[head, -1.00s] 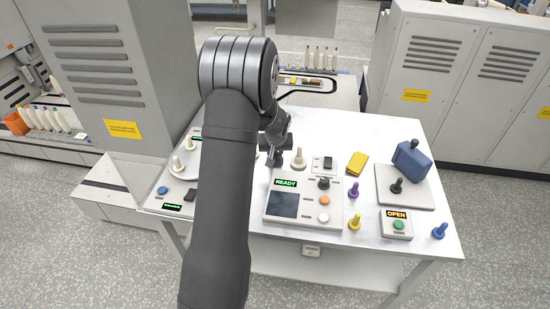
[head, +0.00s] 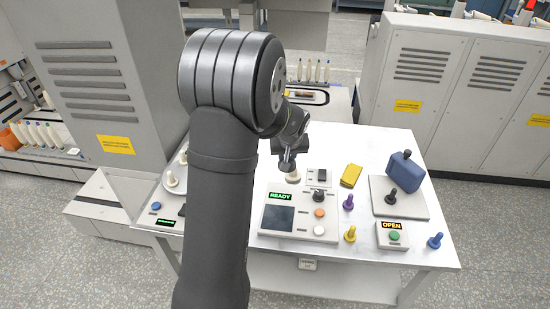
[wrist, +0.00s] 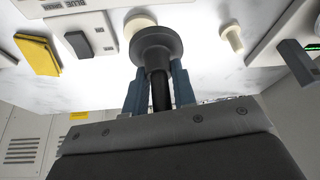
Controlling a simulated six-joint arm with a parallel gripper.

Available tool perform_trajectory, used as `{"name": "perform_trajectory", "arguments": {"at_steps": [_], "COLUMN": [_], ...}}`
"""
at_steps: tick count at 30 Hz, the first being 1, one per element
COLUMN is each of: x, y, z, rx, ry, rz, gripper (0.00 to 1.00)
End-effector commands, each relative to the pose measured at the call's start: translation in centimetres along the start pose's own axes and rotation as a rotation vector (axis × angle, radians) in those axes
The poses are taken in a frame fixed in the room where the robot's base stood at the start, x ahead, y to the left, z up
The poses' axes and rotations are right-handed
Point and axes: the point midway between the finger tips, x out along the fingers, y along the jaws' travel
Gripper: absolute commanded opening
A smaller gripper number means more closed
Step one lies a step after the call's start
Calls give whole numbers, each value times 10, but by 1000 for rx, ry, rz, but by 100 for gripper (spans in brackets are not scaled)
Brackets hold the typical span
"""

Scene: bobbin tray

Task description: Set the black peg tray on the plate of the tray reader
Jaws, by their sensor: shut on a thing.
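My gripper (wrist: 152,92) is shut on the stem of a black, peg-like piece (wrist: 157,45) with a broad round end. In the head view my gripper (head: 287,164) is over the table, just behind a cream peg (head: 293,177). The held piece is small there and partly hidden by the wrist. A console (head: 272,234) with a dark screen reads READY and carries a black knob (head: 318,196). I cannot tell which item is the peg tray or the reader plate.
A box (head: 392,237) reads OPEN. My arm hides part of the table's left side.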

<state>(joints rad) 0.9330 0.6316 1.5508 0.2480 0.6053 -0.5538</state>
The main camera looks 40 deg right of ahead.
Motion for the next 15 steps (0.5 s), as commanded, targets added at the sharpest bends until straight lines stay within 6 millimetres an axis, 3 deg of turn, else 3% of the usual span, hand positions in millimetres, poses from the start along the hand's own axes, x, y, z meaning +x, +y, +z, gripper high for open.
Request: {"name": "perform_trajectory", "arguments": {"at_steps": [9,15], "x": [-30,-37], "y": [26,13], "z": [15,43], "rx": [2,0], "ry": [1,0], "rz": [0,-6], "gripper": [2,2]}}
